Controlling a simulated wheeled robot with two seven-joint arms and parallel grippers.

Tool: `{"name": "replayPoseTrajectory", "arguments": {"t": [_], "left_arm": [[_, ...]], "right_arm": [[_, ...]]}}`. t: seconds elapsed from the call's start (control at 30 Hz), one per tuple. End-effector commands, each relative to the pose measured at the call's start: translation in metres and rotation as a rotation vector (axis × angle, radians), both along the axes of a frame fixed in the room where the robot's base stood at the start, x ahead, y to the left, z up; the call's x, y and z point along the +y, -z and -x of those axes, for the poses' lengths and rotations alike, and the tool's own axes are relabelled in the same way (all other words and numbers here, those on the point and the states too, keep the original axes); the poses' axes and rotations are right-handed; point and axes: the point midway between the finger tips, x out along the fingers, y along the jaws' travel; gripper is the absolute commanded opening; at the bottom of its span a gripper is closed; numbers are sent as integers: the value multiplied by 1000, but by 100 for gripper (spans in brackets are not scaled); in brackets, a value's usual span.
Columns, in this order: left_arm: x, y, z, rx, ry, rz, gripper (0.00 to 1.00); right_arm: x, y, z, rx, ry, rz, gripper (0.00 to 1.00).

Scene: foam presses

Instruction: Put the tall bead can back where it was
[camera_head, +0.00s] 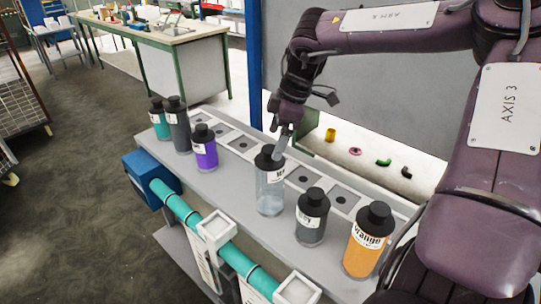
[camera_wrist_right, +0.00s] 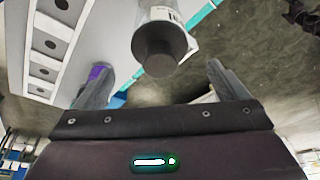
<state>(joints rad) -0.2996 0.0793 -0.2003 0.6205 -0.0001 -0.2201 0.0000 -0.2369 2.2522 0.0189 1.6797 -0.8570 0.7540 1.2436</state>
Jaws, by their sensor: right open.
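A tall clear can with a black lid (camera_head: 270,191) stands upright on the grey bench, at the front of the row of square recesses. My right gripper (camera_head: 281,145) is at its lid, coming from behind and above. In the right wrist view, the black lid (camera_wrist_right: 160,50) lies ahead of and between the two spread fingers (camera_wrist_right: 162,82), with room on both sides. The gripper is open and holds nothing. The can's label is partly hidden in both views, so I cannot read it.
Teal (camera_head: 158,118), dark grey (camera_head: 178,124) and purple (camera_head: 205,147) cans stand left on the bench. A grey can (camera_head: 312,217) and an orange can (camera_head: 368,240) stand right. A row of square recesses (camera_head: 301,178) runs behind. A teal pipe (camera_head: 177,205) runs along the front.

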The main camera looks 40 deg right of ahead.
Motion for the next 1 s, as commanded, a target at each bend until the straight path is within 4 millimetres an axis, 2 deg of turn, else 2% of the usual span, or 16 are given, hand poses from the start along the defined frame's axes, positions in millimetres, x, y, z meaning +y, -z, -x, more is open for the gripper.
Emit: {"name": "replayPoseTrajectory", "arguments": {"t": [0.1,0.3,1.0], "left_arm": [[0,5,0,0,0,0,94],[0,6,0,0,0,0,94],[0,6,0,0,0,0,94]], "right_arm": [[-5,-18,3,-2,1,2,94],[-8,-33,7,0,1,0,94],[-8,-34,7,1,1,-1,94]]}}
